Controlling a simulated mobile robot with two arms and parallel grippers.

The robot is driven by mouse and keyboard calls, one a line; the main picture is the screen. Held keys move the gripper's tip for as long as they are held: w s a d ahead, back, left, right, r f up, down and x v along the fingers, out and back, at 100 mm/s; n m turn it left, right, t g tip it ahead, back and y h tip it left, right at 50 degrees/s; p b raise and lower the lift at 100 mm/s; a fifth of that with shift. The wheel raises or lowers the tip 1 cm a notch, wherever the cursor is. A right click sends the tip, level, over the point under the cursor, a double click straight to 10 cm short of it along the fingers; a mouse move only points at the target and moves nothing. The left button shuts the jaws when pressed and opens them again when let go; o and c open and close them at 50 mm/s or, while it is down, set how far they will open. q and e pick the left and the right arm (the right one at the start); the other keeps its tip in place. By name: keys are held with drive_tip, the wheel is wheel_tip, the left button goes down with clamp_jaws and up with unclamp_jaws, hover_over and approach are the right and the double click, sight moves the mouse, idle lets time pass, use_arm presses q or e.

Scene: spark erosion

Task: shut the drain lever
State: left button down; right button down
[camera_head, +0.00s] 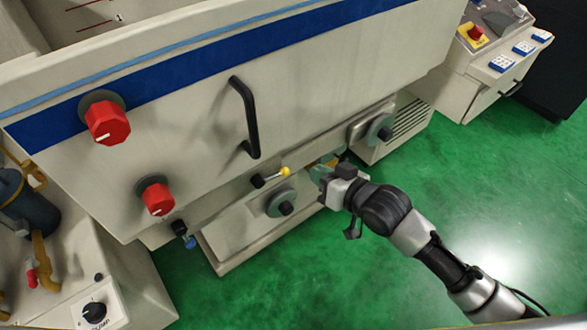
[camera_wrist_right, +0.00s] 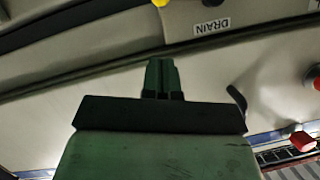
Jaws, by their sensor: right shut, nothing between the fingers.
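The drain lever (camera_head: 271,177) is a short lever with a black hub and a yellow ball end, low on the front of the machine. In the head view its ball end points right and slightly up. In the right wrist view only a bit of the yellow ball (camera_wrist_right: 158,3) shows at the top edge, near a "DRAIN" label (camera_wrist_right: 212,25). My right gripper (camera_head: 319,173) is to the right of the ball, apart from it in the picture. Its fingers (camera_wrist_right: 161,78) are together and empty. My left gripper is out of view.
A black bar handle (camera_head: 250,118) stands out above the lever. Red knobs (camera_head: 107,121) (camera_head: 158,198) and a blue-tipped lever (camera_head: 184,236) are to the left. Round grey flanges (camera_head: 281,203) (camera_head: 374,131) sit below and right. Green floor (camera_head: 400,270) is open at right.

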sight(285, 169)
drive_tip(key=shift+w+a+f+p, duration=0.4)
drive_tip(key=shift+w+a+f, duration=0.85)
drive_tip(key=shift+a, duration=0.2)
drive_tip(key=shift+w+a+f+p, duration=0.35)
drive_tip(key=shift+w+a+f, duration=0.75)
drive_tip(key=shift+a+f, duration=0.25)
drive_tip(key=shift+f+m+b, duration=0.2)
drive_tip(key=shift+m+b, duration=0.1)
drive_tip(key=shift+b, duration=0.2)
